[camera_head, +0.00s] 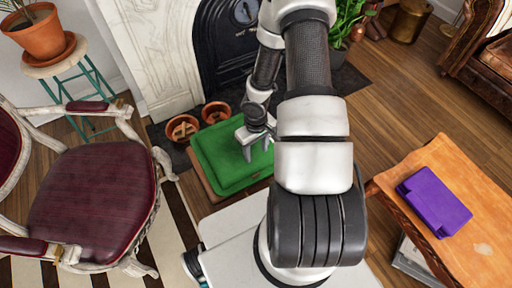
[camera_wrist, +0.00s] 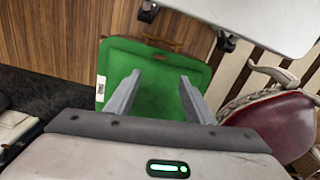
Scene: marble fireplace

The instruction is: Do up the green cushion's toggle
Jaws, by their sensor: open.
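The green cushion (camera_head: 213,158) lies flat beside the hearth in the head view, on something brown that shows along its edge. It also fills the middle of the wrist view (camera_wrist: 170,72), with a white label (camera_wrist: 101,88) at its left edge. A small dark mark (camera_wrist: 160,57) lies near its far edge there; I cannot tell whether it is the toggle. My gripper (camera_head: 257,154) is over the cushion's right part in the head view. In the wrist view my gripper (camera_wrist: 159,77) is open, its fingers apart with nothing between them. I cannot tell the height gap.
A red-seated armchair (camera_head: 95,190) stands left of the cushion. Two terracotta pots (camera_head: 183,128) sit behind it by the fireplace (camera_head: 150,50). A wooden table (camera_head: 440,170) with a purple case (camera_head: 434,202) stands at right. Wooden floor (camera_head: 395,100) is clear between.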

